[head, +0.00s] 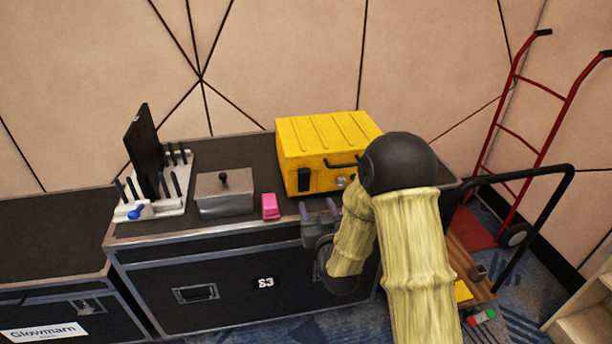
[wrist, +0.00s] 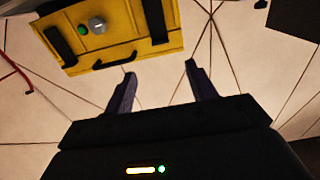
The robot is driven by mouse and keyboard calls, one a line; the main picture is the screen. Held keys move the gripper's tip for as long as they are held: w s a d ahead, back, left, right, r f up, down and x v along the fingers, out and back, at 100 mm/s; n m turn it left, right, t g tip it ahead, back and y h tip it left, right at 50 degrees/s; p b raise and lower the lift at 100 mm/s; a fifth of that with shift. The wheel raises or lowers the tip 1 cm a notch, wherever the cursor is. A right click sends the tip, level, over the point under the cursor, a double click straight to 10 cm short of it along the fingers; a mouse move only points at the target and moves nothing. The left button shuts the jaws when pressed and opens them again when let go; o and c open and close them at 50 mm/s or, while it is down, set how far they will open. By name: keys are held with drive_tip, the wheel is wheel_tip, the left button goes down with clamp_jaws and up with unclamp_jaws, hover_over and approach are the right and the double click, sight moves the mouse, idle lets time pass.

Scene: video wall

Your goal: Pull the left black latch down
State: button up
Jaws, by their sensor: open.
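The yellow case (head: 322,137) stands on the black flight case S3, its front facing me. The left black latch (head: 304,180) is an upright dark tab on the case's front, near its left end. The wrist view appears upside down, so this latch shows there on the right (wrist: 154,20). The other black latch (wrist: 59,40) shows on the left there; in the head view my arm hides it. My gripper (head: 317,207) is open and empty in front of the case, just below and right of the left latch. Its two fingers (wrist: 160,72) are apart and touch nothing visible.
A black handle (head: 341,163) and a grey knob (wrist: 97,25) are on the case's front. A pink stapler-like object (head: 270,206) lies left of my gripper. A grey lidded box (head: 224,194) stands farther left. A red hand truck (head: 520,140) stands at right.

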sight(306, 175)
drive_tip(key=x, duration=1.4)
drive_tip(key=shift+w+f+p, duration=0.1)
drive_tip(key=shift+w+p, duration=0.1)
drive_tip(key=shift+p, duration=0.1)
clamp_jaws()
